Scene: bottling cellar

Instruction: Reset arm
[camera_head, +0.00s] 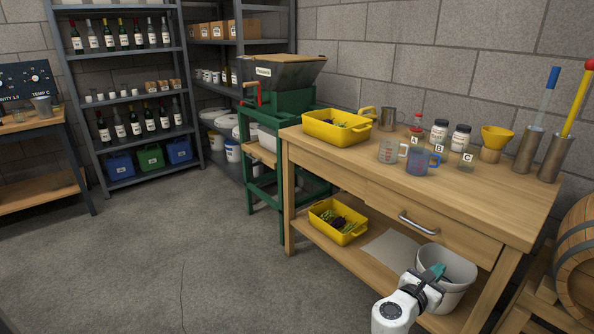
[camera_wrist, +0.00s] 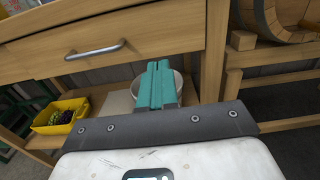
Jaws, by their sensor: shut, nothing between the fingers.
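My gripper (camera_head: 438,270) is low in front of the wooden workbench (camera_head: 470,205), by the white bucket (camera_head: 458,292) on the lower shelf. In the head view its teal fingers overlap the bucket's rim in the picture; I cannot tell if they touch it. In the wrist view my gripper (camera_wrist: 158,66) points at the bench, with its fingers together and nothing held. The bucket (camera_wrist: 182,86) shows behind the fingers, partly hidden by them. The drawer handle (camera_wrist: 94,50) is above and to the left.
The lower shelf also holds a yellow crate (camera_head: 338,222) with grapes. The bench top carries another yellow crate (camera_head: 338,126), measuring jugs (camera_head: 422,161) and jars. A barrel (camera_head: 577,260) stands at the right. The concrete floor (camera_head: 190,240) to the left is clear.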

